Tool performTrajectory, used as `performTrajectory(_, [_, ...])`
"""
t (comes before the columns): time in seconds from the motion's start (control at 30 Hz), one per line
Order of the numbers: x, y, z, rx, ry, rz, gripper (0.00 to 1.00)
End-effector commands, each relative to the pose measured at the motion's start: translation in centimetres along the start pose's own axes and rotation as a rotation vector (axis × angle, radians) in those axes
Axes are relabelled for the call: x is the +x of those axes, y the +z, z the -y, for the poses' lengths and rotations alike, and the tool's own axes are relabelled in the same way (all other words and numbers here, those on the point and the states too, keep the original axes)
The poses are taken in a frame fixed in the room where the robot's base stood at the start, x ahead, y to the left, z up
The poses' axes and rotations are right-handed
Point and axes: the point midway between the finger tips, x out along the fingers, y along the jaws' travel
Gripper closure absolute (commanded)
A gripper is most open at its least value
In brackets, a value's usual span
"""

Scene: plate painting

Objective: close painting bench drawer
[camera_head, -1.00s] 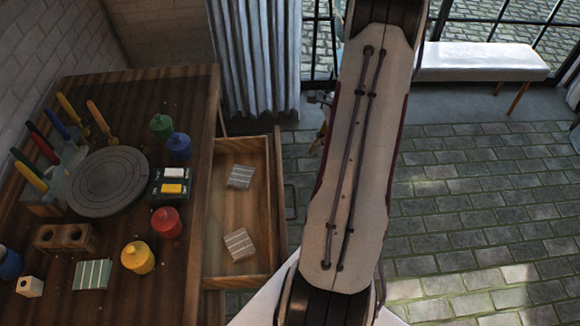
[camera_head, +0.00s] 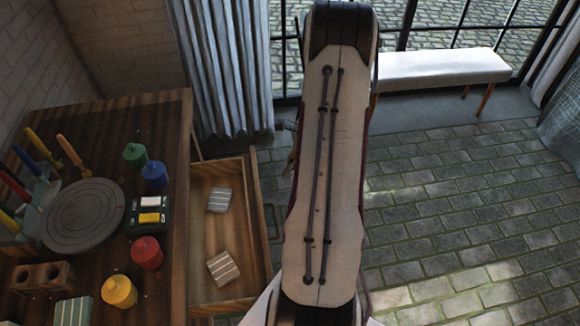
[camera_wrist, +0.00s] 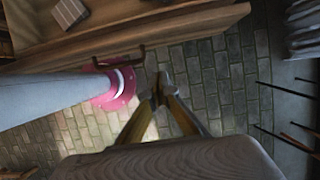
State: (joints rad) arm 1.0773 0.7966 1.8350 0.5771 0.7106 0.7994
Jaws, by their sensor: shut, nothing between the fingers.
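The painting bench drawer (camera_head: 204,240) stands pulled out from the right side of the wooden bench (camera_head: 165,125). Its bar handle (camera_head: 272,221) is on the outer front panel. In the wrist view the drawer front (camera_wrist: 185,30) crosses the top, with the handle (camera_wrist: 120,60) below it. My gripper (camera_wrist: 160,90) is shut and empty, its fingertips apart from the handle, to its lower right in that view. In the head view only a small part of my gripper (camera_head: 290,160) shows beyond the drawer's far corner; my arm hides the rest.
Two striped blocks (camera_head: 220,200) (camera_head: 222,268) lie in the drawer. The bench holds a round turntable (camera_head: 83,215), paint pots (camera_head: 146,252) and tools. A curtain (camera_head: 220,70) hangs behind, and a white bench (camera_head: 440,68) stands at the back. The paved floor at right is clear.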

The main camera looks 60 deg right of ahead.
Motion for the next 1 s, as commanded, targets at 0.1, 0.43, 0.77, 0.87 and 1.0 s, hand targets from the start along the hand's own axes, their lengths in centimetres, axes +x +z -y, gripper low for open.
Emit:
performTrajectory(0.1, [1.8,0.0,-0.1,0.0,0.004,0.0,1.0])
performTrajectory(0.43, [6.0,0.0,-0.1,0.001,0.002,0.001,1.0])
performTrajectory(0.77, [7.7,2.8,0.0,-0.001,0.001,0.0,1.0])
performTrajectory(0.87, [7.9,3.4,0.0,-0.001,0.001,-0.001,1.0])
performTrajectory(1.0, [8.1,3.7,0.0,0.0,0.0,-0.001,1.0])
